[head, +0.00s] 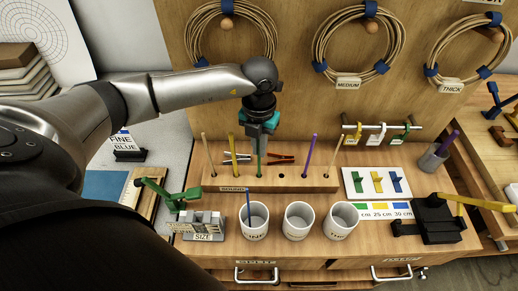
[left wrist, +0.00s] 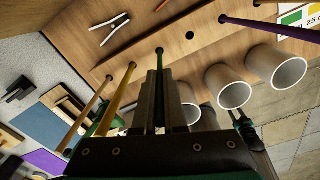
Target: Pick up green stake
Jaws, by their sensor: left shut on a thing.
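The green stake (head: 259,166) stands upright at the wooden rack (head: 290,183), in line with the other stakes. Its lower end appears to be in a rack hole. My left gripper (head: 260,145) comes down from above and is shut on the stake's upper part. In the left wrist view, the green stake (left wrist: 160,62) runs between the two fingers (left wrist: 160,95), which hide its top.
A yellow stake (head: 233,150) and a purple stake (head: 309,152) stand on either side, with tan stakes at the rack's ends. White cups (head: 299,222) stand in front; one holds a blue stake (head: 248,206). Pliers (head: 237,157) lie behind. Cane coils (head: 358,50) hang on the board.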

